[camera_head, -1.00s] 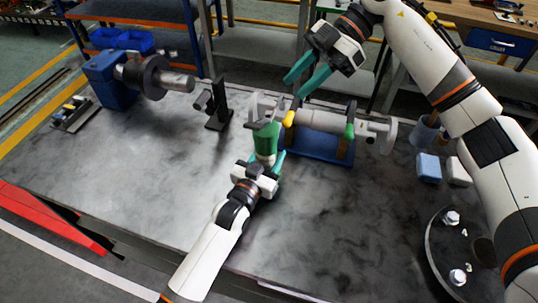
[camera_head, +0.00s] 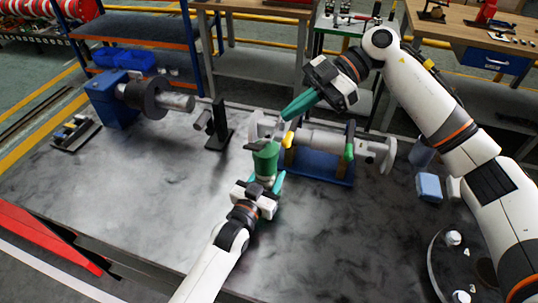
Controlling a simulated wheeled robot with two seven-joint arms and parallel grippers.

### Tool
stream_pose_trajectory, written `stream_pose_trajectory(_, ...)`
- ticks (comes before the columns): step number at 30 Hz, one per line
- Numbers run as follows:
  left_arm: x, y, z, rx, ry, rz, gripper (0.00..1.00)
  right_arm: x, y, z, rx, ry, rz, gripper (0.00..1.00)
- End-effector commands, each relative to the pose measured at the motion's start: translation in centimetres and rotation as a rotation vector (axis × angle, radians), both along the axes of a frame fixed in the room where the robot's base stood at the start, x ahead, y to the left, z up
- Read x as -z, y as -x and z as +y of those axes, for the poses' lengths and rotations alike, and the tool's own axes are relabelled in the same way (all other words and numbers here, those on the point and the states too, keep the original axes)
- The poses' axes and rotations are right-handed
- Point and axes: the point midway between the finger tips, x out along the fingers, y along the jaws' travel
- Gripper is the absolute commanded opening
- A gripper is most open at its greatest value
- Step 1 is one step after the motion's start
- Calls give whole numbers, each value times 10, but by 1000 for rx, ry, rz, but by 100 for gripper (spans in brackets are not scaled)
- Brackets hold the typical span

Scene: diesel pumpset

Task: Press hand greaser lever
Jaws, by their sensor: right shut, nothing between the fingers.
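The hand greaser (camera_head: 265,159) has a green body and stands upright near the table's middle. Grey metal parts (camera_head: 262,127) rise at its top; I cannot clearly make out which part is the lever. My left gripper (camera_head: 265,183) comes from below, its teal fingers closed around the greaser's lower end. My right gripper (camera_head: 284,117) is shut and empty. Its teal fingers point down and left, with the tips close to the grey parts; I cannot tell whether they touch.
A grey shaft assembly (camera_head: 322,142) lies on a blue stand (camera_head: 320,170) just right of the greaser. A black post (camera_head: 219,128) stands to its left, and a blue motor unit (camera_head: 113,100) farther left. The front left of the table is clear.

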Motion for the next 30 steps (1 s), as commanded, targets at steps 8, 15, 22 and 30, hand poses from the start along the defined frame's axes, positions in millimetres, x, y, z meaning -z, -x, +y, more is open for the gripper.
stream_pose_trajectory(8, 0, 0, 0, -1, 1, 0, 0, 6, 43, 7, 213, -447, 167, 0)
stream_pose_trajectory(15, 0, 0, 0, -1, 1, 0, 0, 1, 70, -12, 499, -713, 381, 0)
stream_pose_trajectory(22, 0, 0, 0, -1, 0, -1, 0, 11, 88, -32, 765, -803, 587, 0)
stream_pose_trajectory(30, 0, 0, 0, 0, 0, -1, 0, 21, 98, -40, 901, -804, 690, 0)
